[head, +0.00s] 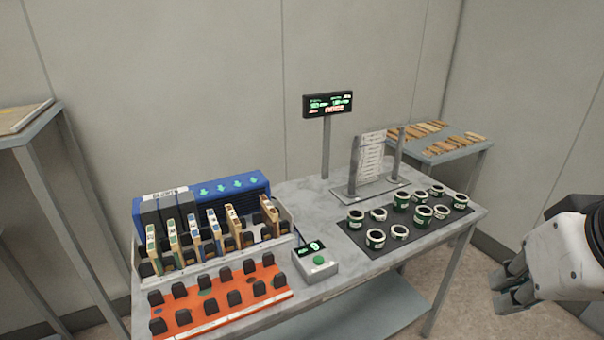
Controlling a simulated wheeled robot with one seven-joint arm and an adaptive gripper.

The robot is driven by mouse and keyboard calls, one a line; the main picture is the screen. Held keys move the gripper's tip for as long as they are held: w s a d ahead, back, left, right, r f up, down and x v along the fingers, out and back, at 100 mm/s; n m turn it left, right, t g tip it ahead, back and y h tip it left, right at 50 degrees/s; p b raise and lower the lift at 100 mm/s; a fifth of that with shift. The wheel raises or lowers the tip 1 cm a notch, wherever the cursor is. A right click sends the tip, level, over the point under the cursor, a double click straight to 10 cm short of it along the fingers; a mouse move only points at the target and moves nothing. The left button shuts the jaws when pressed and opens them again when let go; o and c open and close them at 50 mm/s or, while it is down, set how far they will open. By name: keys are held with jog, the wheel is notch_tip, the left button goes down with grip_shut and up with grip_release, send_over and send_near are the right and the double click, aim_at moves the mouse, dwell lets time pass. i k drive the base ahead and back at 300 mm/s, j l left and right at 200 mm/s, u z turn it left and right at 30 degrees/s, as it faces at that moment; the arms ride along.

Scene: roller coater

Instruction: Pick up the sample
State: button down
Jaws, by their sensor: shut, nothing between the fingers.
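Which object is the sample is not clear. Several upright flat boards with coloured labels stand in a slotted rack (215,262) at the left of the grey table (300,210); one of them is a brown board (270,215) at the rack's right end. Several thin wooden pieces (455,146) lie on a small side table (485,150) at the back right. My gripper (500,292) is at the right edge, beyond the table's right end and well apart from all of these. It is shut and empty.
A black mat (350,236) holds several green-and-white ring-shaped containers (376,239). A box with a green button (319,260) stands at the front. An orange rack (222,303), blue unit (240,192), display on a post (327,104) and sheet stand (370,158) also occupy the table.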

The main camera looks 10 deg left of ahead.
aim_at(270, 215)
jog(key=i+u, duration=0.4)
jog(key=i+l+u, duration=0.2)
jog(key=i+u, duration=0.15)
jog(key=i+l+u, duration=0.25)
jog(key=i+u, duration=0.15)
